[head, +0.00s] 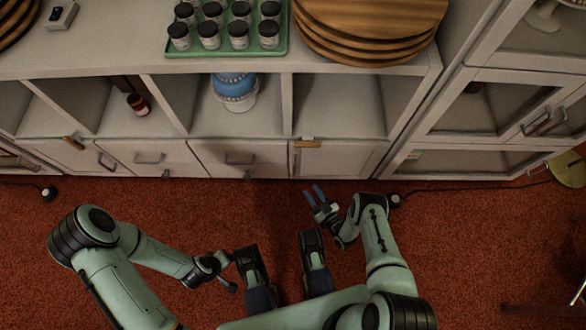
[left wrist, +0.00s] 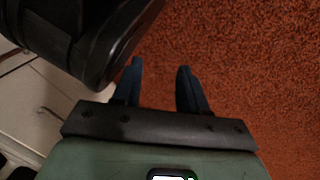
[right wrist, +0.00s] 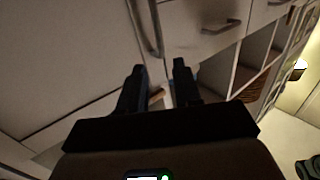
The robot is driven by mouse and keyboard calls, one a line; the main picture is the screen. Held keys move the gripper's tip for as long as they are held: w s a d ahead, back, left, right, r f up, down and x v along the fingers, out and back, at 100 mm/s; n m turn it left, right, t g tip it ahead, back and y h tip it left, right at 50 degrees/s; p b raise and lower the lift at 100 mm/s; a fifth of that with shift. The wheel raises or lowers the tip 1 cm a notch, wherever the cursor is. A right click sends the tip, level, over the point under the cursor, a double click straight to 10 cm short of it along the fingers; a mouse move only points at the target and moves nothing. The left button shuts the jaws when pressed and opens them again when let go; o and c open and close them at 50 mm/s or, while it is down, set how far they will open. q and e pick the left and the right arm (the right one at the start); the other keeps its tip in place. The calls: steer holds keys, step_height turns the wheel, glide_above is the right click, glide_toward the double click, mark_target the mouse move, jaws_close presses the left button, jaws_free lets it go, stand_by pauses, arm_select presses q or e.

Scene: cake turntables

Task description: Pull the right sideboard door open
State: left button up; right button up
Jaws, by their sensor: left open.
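The right sideboard door (head: 342,160) is a pale panel at the bottom right of the sideboard, and it looks shut. Its short wooden handle (head: 307,143) sits at the door's upper left corner. My right gripper (head: 318,192) is open and empty, in front of and below the handle in the head view. In the right wrist view a small wooden piece (right wrist: 156,97) shows between the open fingers (right wrist: 158,66), apparently the handle; I cannot tell how far off it is. My left gripper (head: 230,272) is open and empty over the carpet, and its spread fingers show in the left wrist view (left wrist: 159,75).
A glass-fronted cabinet (head: 480,110) stands close on the right. On top are a green tray (head: 277,51) of jars and stacked wooden boards (head: 368,45). Red carpet (head: 450,240) is free in front; a thin cable crosses it at right.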

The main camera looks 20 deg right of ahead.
mark_target(295, 169)
steer(key=b+x, duration=0.3)
steer(key=x, duration=0.9)
steer(key=shift+b, duration=0.35)
arm_select(q)
steer(key=s+a+f+g, duration=0.1)
steer(key=s+f+g, duration=0.2)
steer(key=s, duration=0.5)
steer(key=shift+f+n, duration=0.3)
steer(key=shift+f, duration=0.6)
arm_select(e)
steer(key=shift+w+a, duration=0.1)
steer(key=shift+w, duration=0.45)
arm_select(q)
steer(key=shift+s, duration=0.1)
arm_select(e)
jaws_close()
